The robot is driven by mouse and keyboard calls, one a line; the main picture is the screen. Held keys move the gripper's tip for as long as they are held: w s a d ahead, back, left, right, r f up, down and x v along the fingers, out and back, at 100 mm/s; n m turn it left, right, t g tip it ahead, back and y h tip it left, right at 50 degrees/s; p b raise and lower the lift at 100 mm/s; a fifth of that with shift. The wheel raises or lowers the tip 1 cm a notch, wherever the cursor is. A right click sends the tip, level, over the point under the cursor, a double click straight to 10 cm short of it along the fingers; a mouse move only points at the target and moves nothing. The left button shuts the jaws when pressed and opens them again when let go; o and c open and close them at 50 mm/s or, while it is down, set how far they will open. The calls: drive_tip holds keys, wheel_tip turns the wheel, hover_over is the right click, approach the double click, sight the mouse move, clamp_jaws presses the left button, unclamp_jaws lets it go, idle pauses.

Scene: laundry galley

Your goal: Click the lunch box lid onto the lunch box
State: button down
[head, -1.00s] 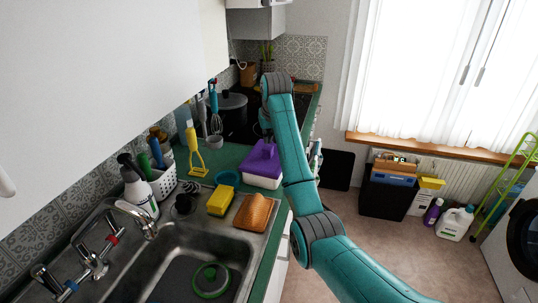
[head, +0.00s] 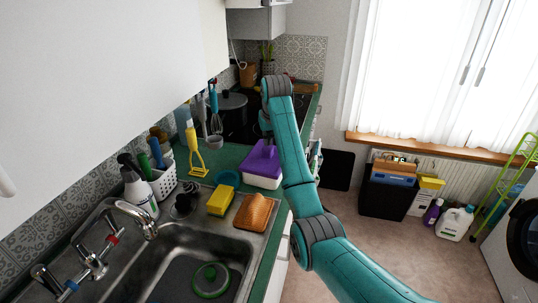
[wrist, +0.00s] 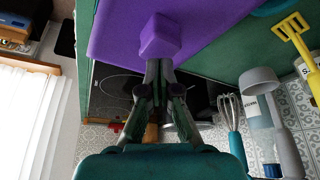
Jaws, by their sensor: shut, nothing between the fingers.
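The lunch box (head: 262,181) is a white box on the green counter, right of the sink's far end. The purple lunch box lid (head: 257,161) lies on top of it. Whether its edges are clicked down cannot be told. In the wrist view the lid (wrist: 112,28) fills the top middle, with a raised purple knob (wrist: 160,37). My gripper (wrist: 159,64) is shut and empty, its fingertips right at the knob's edge. Whether they touch it cannot be told. In the head view my arm hides the right side of the lid and most of the gripper.
A yellow spatula (head: 194,150) and whisk (head: 215,117) are behind. The sink (head: 184,251) is nearer; a dark hob (wrist: 118,88) lies beyond.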

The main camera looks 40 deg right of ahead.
sight(268, 147)
drive_tip(key=shift+f, duration=0.55)
drive_tip(key=shift+r, duration=0.15)
drive_tip(key=shift+r, duration=2.85)
